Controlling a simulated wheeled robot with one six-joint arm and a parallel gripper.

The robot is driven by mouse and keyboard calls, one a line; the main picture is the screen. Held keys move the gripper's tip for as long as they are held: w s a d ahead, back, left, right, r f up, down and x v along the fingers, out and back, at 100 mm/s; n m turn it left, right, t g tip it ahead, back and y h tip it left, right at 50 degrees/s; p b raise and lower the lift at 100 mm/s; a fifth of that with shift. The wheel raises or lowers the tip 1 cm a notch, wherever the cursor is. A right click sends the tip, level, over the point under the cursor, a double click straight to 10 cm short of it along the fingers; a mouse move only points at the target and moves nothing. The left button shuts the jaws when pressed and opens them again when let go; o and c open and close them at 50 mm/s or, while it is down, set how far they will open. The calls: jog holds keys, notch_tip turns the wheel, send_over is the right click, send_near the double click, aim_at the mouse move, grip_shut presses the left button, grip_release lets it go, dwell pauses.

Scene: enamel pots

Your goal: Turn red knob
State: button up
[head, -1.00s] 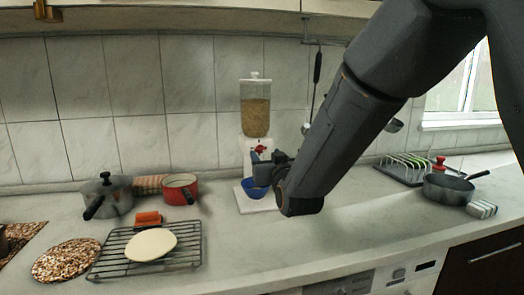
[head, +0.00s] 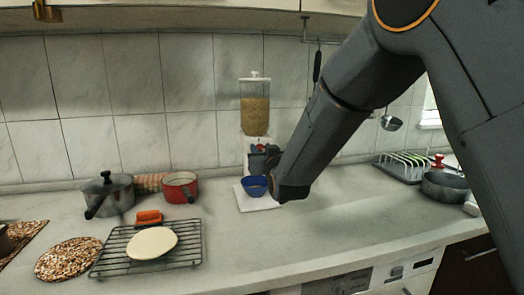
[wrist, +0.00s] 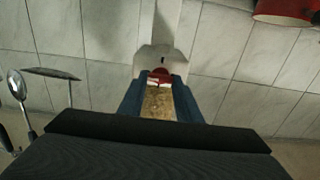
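The red knob (head: 260,147) is on the front of a white dispenser, below its clear hopper of grain (head: 255,116). In the head view my gripper (head: 262,152) is at the knob's height, in front of the dispenser, and partly covers it. In the wrist view, which looks upside down, the red knob (wrist: 160,75) shows between the tips of the two blue fingers of my gripper (wrist: 158,82). The fingers are apart, with the pale dispenser front and grain showing between them. I cannot tell whether a finger touches the knob.
A blue bowl (head: 255,187) sits on the dispenser's white base (head: 262,204), under my gripper. A red pot (head: 180,187), a grey pot (head: 108,195) and a wire rack (head: 186,257) are to the left. A dish rack (head: 402,167) is at right.

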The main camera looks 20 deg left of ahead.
jog(key=shift+m+b, duration=0.3)
jog(key=m+b, duration=0.3)
jog(key=shift+w+d+f+m, duration=0.1)
jog(key=shift+m, duration=0.2)
jog(key=m+b, duration=0.3)
jog(key=m, duration=0.1)
jog(key=shift+m+b, duration=0.3)
jog(key=shift+b, duration=0.1)
jog(key=m+b, duration=0.4)
jog(key=shift+d+f, duration=0.1)
jog(key=shift+f, duration=0.05)
jog(key=m+b, duration=0.4)
jog(key=shift+m, duration=0.3)
jog(key=shift+m+b, duration=0.3)
jog(key=shift+b, duration=0.1)
jog(key=o, duration=1)
jog(key=shift+o, duration=0.2)
